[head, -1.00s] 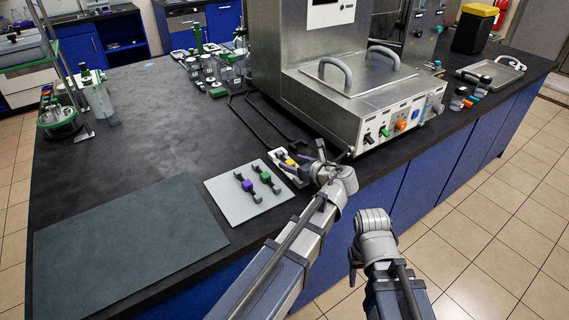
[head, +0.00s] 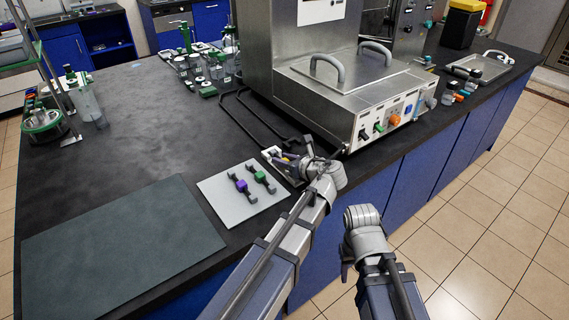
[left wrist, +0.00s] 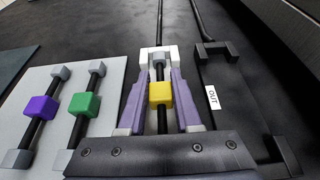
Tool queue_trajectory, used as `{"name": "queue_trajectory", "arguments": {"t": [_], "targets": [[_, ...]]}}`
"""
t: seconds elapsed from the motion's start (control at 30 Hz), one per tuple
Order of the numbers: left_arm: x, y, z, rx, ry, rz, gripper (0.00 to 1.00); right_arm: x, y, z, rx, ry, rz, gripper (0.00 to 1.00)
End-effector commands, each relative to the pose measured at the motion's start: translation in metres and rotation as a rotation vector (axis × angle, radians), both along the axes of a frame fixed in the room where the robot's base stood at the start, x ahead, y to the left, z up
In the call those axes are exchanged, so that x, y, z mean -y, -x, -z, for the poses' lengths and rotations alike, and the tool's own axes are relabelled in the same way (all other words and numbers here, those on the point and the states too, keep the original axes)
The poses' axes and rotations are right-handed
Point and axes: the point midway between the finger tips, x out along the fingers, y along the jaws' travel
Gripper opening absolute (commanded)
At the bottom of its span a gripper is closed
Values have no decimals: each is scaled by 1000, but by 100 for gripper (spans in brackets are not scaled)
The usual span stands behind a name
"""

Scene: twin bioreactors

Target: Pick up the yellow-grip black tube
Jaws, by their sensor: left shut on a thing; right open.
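The yellow-grip black tube (left wrist: 160,93) lies between the purple-sided fingers of my left gripper (left wrist: 160,100) in the left wrist view. The left gripper is shut on its yellow grip, above or in a small white holder (left wrist: 146,54); I cannot tell whether the tube is lifted. In the head view my left gripper (head: 284,158) covers most of the tube and the white holder (head: 270,152). My right gripper (head: 346,268) is low in front of the bench, apart from everything, and open; its fingers are mostly hidden.
A light grey plate (head: 228,208) beside it holds a purple-grip tube (head: 241,185) and a green-grip tube (head: 261,178). A black bracket marked OUT (left wrist: 235,95) is close on the right. The steel bioreactor (head: 350,88) stands behind. A dark mat (head: 120,250) lies clear at left.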

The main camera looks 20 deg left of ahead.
Motion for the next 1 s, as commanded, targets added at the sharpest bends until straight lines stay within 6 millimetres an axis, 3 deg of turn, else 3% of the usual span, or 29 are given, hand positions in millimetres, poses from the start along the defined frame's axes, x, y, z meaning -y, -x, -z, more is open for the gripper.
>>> {"name": "queue_trajectory", "arguments": {"t": [0.57,0.77,1.0], "targets": [[0,0,-5,0,0,0,0,0,0,-5,0,0,0,50],[0,0,-23,0,0,0,0,0,0,-23,0,0,0,50],[0,0,-58,0,0,0,0,0,0,-58,0,0,0,50]]}}
